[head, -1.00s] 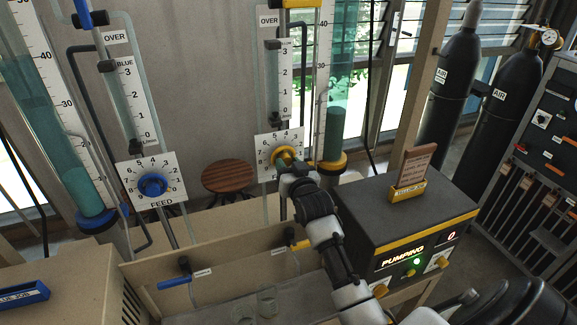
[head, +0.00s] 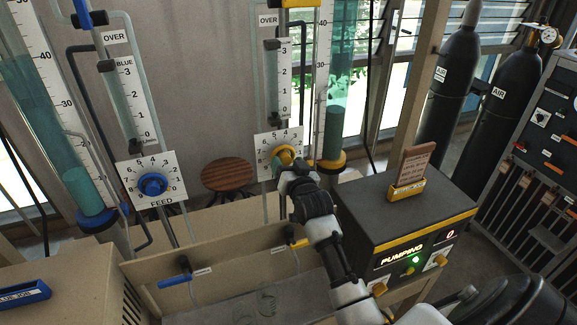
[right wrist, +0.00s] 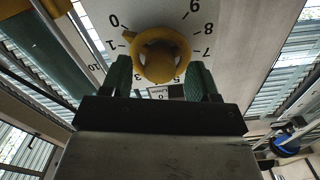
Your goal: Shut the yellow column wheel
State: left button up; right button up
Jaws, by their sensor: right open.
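The yellow column wheel (head: 284,153) is on a white numbered dial plate (head: 264,143) below the middle flow tube. My right gripper (head: 291,164) is right in front of it, partly hiding the wheel and the plate's lower right. In the right wrist view the yellow wheel (right wrist: 160,55) lies between the tips of my two open green-padded fingers, one on each side. My left gripper is not in view.
A blue wheel (head: 153,185) marked FEED is on the left dial. A dark box (head: 395,220) with a lit PUMPING sign stands right of my right arm. Low beige panels (head: 215,255) and two small blue and yellow taps lie below. A round wooden stool (head: 228,174) stands behind.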

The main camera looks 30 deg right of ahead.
jog(key=shift+s+a+f, duration=0.1)
jog(key=shift+s+f, duration=0.05)
jog(key=shift+s, duration=0.35)
jog(key=b+v, duration=0.2)
jog(key=v, duration=0.8)
jog(key=shift+b, duration=0.4)
jog(key=shift+w, duration=0.1)
